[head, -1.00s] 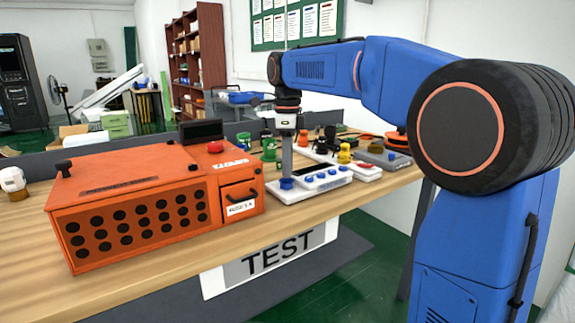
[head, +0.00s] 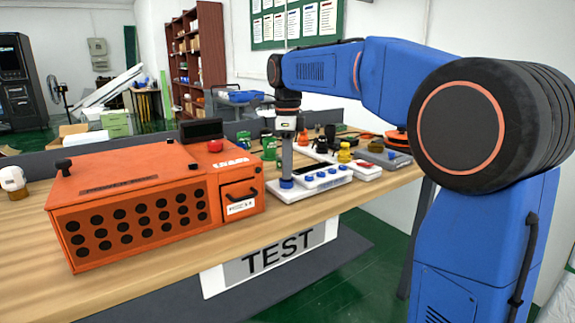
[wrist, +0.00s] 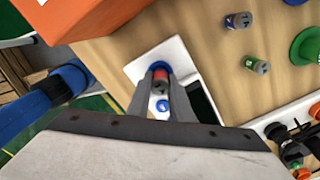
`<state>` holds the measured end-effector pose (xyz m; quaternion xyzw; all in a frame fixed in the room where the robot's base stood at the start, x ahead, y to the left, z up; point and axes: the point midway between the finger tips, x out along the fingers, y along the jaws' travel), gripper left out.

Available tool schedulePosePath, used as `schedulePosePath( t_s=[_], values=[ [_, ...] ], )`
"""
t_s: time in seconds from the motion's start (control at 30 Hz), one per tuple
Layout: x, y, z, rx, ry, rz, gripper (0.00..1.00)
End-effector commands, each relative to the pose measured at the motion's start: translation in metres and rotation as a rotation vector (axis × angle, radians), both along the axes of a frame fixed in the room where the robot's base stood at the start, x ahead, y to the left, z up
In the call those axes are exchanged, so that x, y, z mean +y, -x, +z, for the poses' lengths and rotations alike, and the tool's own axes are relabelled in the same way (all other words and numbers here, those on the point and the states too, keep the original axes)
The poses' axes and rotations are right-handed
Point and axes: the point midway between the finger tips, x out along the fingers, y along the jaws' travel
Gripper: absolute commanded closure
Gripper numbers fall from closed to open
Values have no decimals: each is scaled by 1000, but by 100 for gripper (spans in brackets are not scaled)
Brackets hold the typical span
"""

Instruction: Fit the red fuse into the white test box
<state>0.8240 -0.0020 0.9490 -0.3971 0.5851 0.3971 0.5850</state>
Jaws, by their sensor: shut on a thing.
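The white test box (head: 312,186) lies on the bench just right of the orange machine. It has a dark display, blue buttons and a blue ring-shaped socket (head: 286,184) at its left end. My gripper (head: 286,172) points straight down right over that socket. In the wrist view my gripper (wrist: 161,82) is shut on the red fuse (wrist: 160,75), a small red cylinder with a grey end. The fuse lines up with the blue socket (wrist: 158,66). How deep it sits is hidden by the fingers. In the head view the fuse cannot be made out.
The orange machine (head: 135,205) stands close to the left of the box. Loose blue (wrist: 238,20) and green (wrist: 257,64) fuses stand on the bench nearby. A red-buttoned white box (head: 366,171) and a grey box (head: 388,158) lie to the right.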

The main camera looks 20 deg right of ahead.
Motion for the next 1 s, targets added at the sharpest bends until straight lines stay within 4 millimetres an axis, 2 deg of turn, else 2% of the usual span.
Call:
schedulePosePath(
  t_s=[0.57,1.0],
  values=[
    [0,0,-9,0,0,0,100],
    [0,0,1,0,0,0,100]
  ],
)
